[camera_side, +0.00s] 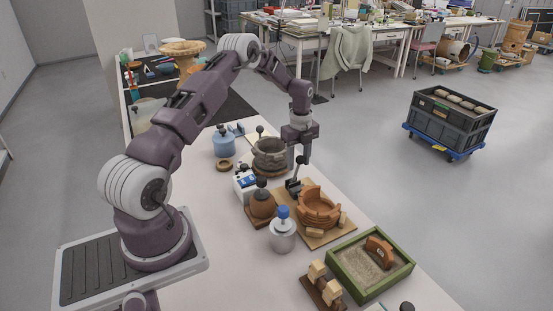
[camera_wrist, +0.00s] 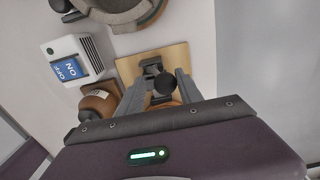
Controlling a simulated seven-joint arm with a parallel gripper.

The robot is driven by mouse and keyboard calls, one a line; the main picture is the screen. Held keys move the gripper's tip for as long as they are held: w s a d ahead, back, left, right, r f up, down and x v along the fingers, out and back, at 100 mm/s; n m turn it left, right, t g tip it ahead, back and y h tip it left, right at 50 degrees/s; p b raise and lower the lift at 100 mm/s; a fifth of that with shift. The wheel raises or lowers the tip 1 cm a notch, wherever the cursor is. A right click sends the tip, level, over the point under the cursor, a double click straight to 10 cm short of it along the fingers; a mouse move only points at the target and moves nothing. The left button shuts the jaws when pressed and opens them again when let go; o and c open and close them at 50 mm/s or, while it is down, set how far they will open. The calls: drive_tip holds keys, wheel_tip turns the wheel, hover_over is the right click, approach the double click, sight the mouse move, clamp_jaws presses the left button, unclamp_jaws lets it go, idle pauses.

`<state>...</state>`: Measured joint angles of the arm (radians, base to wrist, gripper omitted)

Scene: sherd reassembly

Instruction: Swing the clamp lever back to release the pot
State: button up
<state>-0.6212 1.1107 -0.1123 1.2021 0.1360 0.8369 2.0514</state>
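The terracotta pot (camera_side: 318,212), a broken-rimmed bowl, stands on a wooden board (camera_side: 312,238); in the wrist view, the board (camera_wrist: 185,55) shows but the pot is mostly hidden behind my gripper. The dark clamp (camera_side: 293,186) sits at the board's far-left side, beside the pot, and shows in the wrist view (camera_wrist: 151,66). Its lever ends in a round black knob (camera_side: 301,160), seen large in the wrist view (camera_wrist: 164,84). My gripper (camera_wrist: 165,76) is over the clamp, its fingers apart on either side of the knob. Whether a finger touches the knob is unclear.
A grey canister (camera_side: 283,237) and a green sand tray (camera_side: 370,262) are nearer.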

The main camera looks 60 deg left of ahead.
drive_tip(key=shift+s+f, duration=0.4)
drive_tip(key=shift+s, duration=0.95)
drive_tip(key=shift+s+f, duration=0.35)
drive_tip(key=shift+s, duration=1)
drive_tip(key=shift+s+f, duration=0.4)
drive_tip(key=shift+s, duration=0.95)
drive_tip(key=shift+s+r, duration=0.1)
drive_tip(key=shift+r, duration=2.6)
